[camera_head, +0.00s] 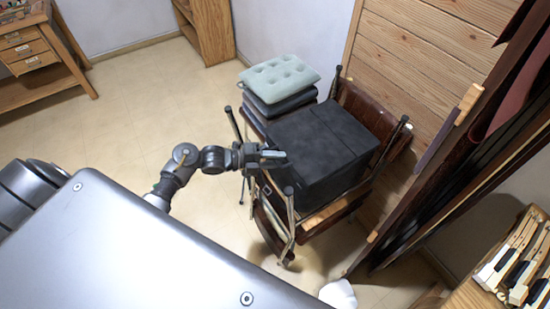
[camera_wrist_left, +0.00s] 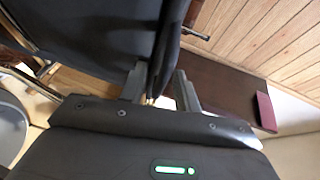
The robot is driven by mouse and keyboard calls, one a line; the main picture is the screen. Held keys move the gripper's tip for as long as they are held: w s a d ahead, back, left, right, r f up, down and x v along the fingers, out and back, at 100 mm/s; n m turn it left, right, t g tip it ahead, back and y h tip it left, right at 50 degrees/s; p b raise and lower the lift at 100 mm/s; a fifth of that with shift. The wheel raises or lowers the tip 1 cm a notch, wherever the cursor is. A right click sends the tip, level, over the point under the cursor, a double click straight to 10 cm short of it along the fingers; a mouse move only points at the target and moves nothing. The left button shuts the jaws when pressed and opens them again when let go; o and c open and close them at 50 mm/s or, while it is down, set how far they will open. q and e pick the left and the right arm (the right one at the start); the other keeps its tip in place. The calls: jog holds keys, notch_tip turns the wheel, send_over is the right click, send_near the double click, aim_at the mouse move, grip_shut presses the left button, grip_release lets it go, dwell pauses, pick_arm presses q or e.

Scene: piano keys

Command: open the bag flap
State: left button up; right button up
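The black bag (camera_head: 315,150) is a dark, boxy shape on a wooden chair in the head view. Its top flap looks closed and lies flat. My left gripper (camera_head: 276,158) is at the bag's left side, near the top edge. In the left wrist view, the two fingers of my left gripper (camera_wrist_left: 161,92) stand apart. A dark edge of the bag (camera_wrist_left: 168,45) reaches down between them, nearer the left finger. I cannot tell whether it touches a finger. My right gripper is not in view.
The chair (camera_head: 311,222) has metal legs and stands close to a wood-panelled wall (camera_head: 420,60). Dark cushions with a pale green one (camera_head: 279,77) on top are stacked behind the bag. Piano keys (camera_head: 520,262) lie at the lower right. Floor to the left is clear.

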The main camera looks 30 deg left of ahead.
pick_arm(q)
grip_shut()
dwell(0.3)
